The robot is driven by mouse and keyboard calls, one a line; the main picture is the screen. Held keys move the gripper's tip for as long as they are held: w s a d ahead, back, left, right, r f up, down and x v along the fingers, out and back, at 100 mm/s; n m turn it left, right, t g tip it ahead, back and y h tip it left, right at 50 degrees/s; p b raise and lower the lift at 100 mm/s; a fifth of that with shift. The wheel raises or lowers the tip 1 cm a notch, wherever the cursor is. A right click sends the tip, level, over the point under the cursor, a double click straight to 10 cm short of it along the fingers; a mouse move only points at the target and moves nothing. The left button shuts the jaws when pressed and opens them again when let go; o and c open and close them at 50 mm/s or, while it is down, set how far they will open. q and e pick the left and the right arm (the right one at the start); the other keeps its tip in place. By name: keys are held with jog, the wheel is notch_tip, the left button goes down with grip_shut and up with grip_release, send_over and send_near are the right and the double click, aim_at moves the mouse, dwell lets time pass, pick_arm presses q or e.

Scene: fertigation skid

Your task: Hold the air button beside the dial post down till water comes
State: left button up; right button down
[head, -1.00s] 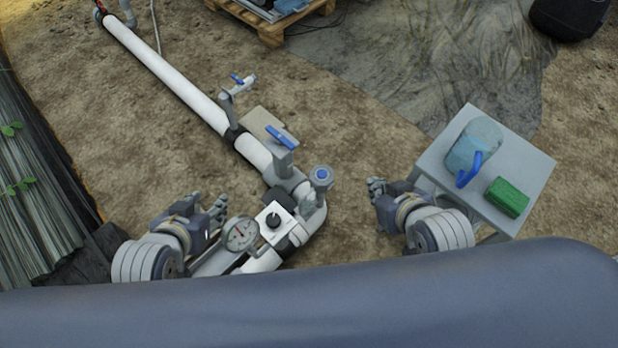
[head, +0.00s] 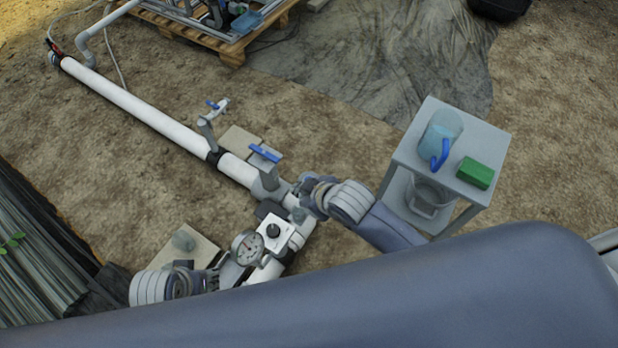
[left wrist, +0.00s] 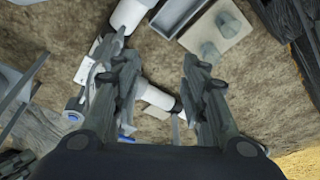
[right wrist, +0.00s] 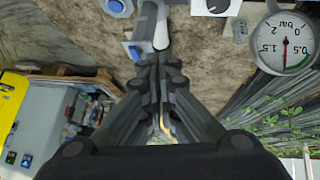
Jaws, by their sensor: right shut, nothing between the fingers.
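The round pressure dial (head: 248,248) stands on its post by the near end of the white pipe, and shows in the right wrist view (right wrist: 285,42). Beside it is a white box with a black knob (head: 273,231). A round blue-topped button (right wrist: 117,6) on a grey body shows at the top edge of the right wrist view; in the head view my right gripper hides it. My right gripper (head: 306,196) is shut and empty over the pipe's bend; I cannot tell whether it touches anything. My left gripper (left wrist: 153,72) is open and empty near the dial.
A blue-handled valve (head: 263,153) stands on the pipe just beyond my right gripper, with a blue-levered tap (head: 217,107) farther along. Bare soil lies between table and pipe.

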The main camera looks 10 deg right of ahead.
pick_arm(q)
notch_tip(320, 180, down, 9)
jog(key=shift+s, duration=0.25)
pick_arm(e)
jog(key=w+d+f+n, duration=0.2)
jog(key=w+n, duration=0.1)
jog(key=w, duration=0.3)
jog(key=w+d+f+n+t, duration=0.1)
jog(key=w+d+f+n, duration=0.1)
jog(key=w, duration=0.4)
jog(key=shift+w+f+n+y, duration=0.3)
jog(key=shift+w+f+n, duration=0.1)
jog(key=shift+f, duration=0.45)
pick_arm(q)
jog(key=shift+r, duration=0.2)
pick_arm(e)
jog(key=shift+s, duration=0.1)
